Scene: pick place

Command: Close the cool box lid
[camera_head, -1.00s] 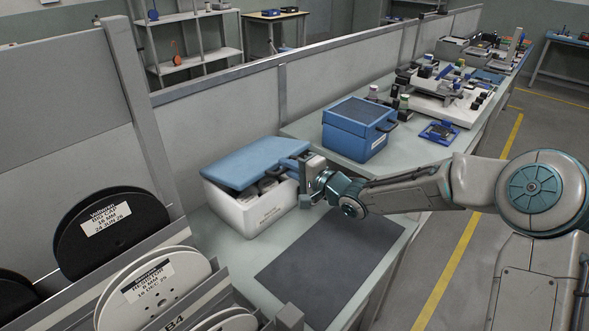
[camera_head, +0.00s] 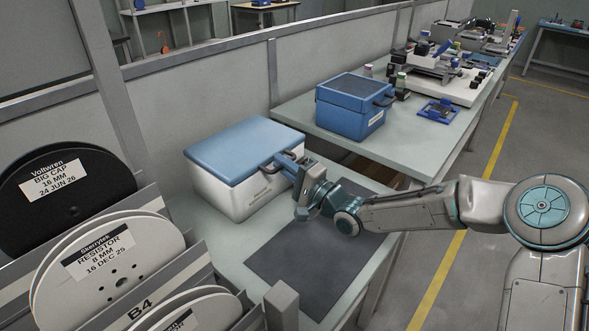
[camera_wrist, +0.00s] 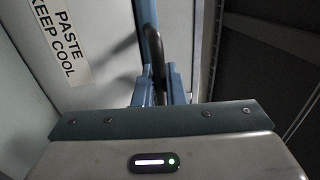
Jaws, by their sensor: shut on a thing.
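The cool box (camera_head: 240,201) is a white box on the bench with a blue lid (camera_head: 243,150). The lid lies down flat on the box, with no gap that I can see in the head view. My gripper (camera_head: 289,167) is at the front right side of the box, shut on the dark lid handle (camera_head: 277,165). In the wrist view the handle (camera_wrist: 157,60) runs down between my gripper's blue fingers (camera_wrist: 160,88). The box wall (camera_wrist: 95,55) there bears a label reading "PASTE KEEP COOL". The inside of the box is hidden.
A dark mat (camera_head: 308,258) lies on the bench in front of the box. A second blue box (camera_head: 345,112) stands on the farther bench. Reels (camera_head: 110,263) in a rack fill the near left. A grey partition (camera_head: 190,115) runs behind the box.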

